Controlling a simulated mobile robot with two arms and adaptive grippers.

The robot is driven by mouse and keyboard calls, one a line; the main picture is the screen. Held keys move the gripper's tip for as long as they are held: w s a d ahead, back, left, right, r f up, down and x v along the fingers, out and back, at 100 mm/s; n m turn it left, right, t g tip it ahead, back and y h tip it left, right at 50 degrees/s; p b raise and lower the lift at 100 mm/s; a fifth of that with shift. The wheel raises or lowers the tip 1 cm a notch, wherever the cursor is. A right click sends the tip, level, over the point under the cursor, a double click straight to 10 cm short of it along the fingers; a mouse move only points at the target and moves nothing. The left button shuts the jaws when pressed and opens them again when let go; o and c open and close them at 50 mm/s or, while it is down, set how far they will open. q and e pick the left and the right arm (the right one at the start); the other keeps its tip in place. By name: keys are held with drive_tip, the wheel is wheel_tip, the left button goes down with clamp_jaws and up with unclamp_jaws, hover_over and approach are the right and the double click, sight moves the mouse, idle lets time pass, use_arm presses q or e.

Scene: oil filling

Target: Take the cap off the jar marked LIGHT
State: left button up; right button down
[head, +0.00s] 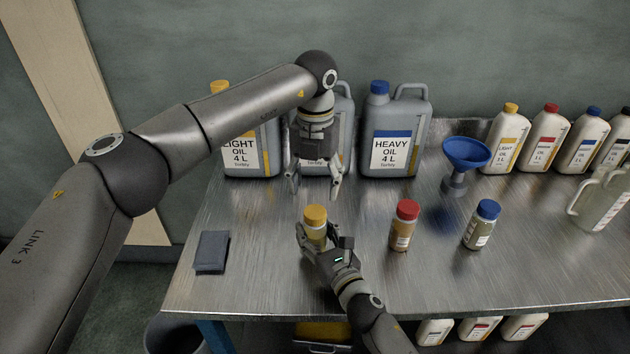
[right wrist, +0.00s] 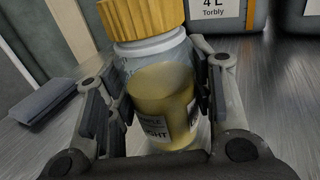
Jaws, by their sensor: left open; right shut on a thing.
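The jar marked LIGHT (right wrist: 163,100) stands upright on the metal table, with yellowish oil in its lower part. Its yellow cap (head: 315,215) is on; the cap also shows at the top of the right wrist view (right wrist: 141,17). My right gripper (head: 316,239) is shut around the jar's body, below the cap. In the right wrist view its fingers (right wrist: 158,103) are on both sides of the jar. My left gripper (head: 315,188) points down, open and empty, above and slightly behind the yellow cap.
A red-capped jar (head: 404,225) and a blue-capped jar (head: 481,224) stand to the right. Large oil cans, including HEAVY (head: 396,130), line the back. A blue funnel (head: 466,154), several small bottles and a clear jug (head: 602,200) are at right. A dark folded cloth (head: 212,252) lies left.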

sight(315, 212)
use_arm(q)
drive_tip(key=m, duration=1.9)
drive_tip(key=shift+m, duration=0.4)
drive_tip(key=m, duration=0.4)
drive_tip(key=shift+m, duration=0.4)
drive_tip(key=m, duration=0.9)
drive_tip(key=shift+m, duration=0.3)
drive_tip(key=m, duration=0.3)
drive_tip(key=shift+m, duration=0.4)
drive_tip(key=shift+f, duration=4.05)
